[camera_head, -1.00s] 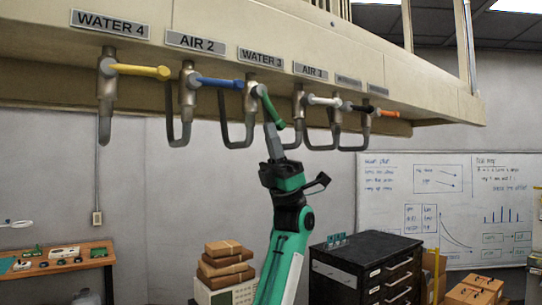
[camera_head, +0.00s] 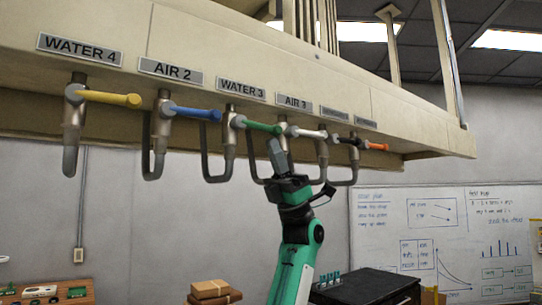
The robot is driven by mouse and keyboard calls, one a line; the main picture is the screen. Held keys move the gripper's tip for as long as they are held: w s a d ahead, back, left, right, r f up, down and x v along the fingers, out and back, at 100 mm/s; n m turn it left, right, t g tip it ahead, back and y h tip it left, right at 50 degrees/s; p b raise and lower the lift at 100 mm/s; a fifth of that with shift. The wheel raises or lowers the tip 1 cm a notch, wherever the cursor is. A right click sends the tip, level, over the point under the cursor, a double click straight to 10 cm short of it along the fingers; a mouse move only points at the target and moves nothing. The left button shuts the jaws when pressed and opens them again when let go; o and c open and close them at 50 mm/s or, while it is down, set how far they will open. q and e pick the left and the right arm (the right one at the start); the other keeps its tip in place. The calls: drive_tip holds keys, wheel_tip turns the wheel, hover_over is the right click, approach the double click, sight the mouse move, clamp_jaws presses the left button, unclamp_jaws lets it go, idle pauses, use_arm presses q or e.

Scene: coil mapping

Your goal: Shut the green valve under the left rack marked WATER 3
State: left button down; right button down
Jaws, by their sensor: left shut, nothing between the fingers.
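The green valve handle (camera_head: 262,127) is below the WATER 3 label (camera_head: 241,89) on the overhead rack. The handle sticks out to the right from its grey valve body (camera_head: 230,140), lined up much like the yellow and blue handles. My left gripper (camera_head: 275,145) is shut and empty, pointing up just below the free end of the green handle. I cannot tell whether its tip touches the handle. My right gripper is out of view.
Close by are the blue AIR 2 handle (camera_head: 196,112), the yellow WATER 4 handle (camera_head: 112,98), and white, black and orange handles to the right. Bent grey pipes hang under the valves. A black cabinet (camera_head: 365,285) and stacked boxes (camera_head: 214,292) stand below.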

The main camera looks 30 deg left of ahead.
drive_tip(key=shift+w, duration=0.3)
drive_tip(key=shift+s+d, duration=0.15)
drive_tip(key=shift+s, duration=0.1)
